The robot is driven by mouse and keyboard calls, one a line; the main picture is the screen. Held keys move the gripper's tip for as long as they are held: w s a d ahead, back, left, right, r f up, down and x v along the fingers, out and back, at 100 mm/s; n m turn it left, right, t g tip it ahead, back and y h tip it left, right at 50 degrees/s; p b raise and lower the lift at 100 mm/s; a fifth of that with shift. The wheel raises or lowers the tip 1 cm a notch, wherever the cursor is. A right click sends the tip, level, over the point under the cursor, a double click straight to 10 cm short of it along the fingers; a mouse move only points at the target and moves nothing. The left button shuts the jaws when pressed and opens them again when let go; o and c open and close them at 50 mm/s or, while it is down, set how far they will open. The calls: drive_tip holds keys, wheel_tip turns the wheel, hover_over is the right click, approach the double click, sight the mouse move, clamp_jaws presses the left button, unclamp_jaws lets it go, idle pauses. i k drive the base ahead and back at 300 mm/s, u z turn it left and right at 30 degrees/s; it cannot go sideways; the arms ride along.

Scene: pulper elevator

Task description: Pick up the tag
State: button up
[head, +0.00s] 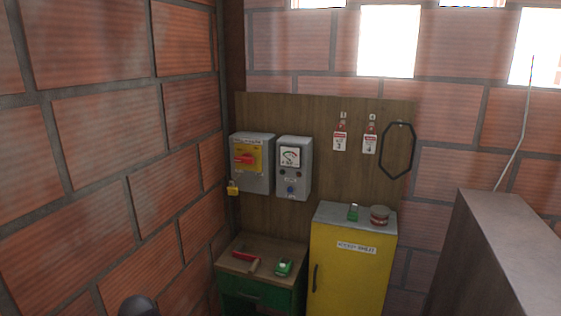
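Two red-and-white tags hang side by side on a wooden backboard (320,112), in the upper middle of the head view. The left tag (340,140) and the right tag (370,142) each hang from a small hook or pin. Their small print is too small to read. A gap of bare board separates them. My gripper is not visible in this view. A dark rounded shape cut off at the bottom left edge cannot be identified.
A black loop (383,150) hangs right of the tags. A switch box (265,178) with a yellow padlock (232,187) and a gauge box (294,185) are left. Below stand a yellow cabinet (350,280) and green bench (240,290), both bearing small items. A grey block (500,240) stands right.

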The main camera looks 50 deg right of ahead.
sight(339, 138)
drive_tip(key=u, duration=1.15)
drive_tip(key=k, duration=0.1)
drive_tip(key=z, duration=2.95)
drive_tip(key=i, duration=0.6)
drive_tip(key=z, duration=0.15)
drive_tip(key=k, duration=0.4)
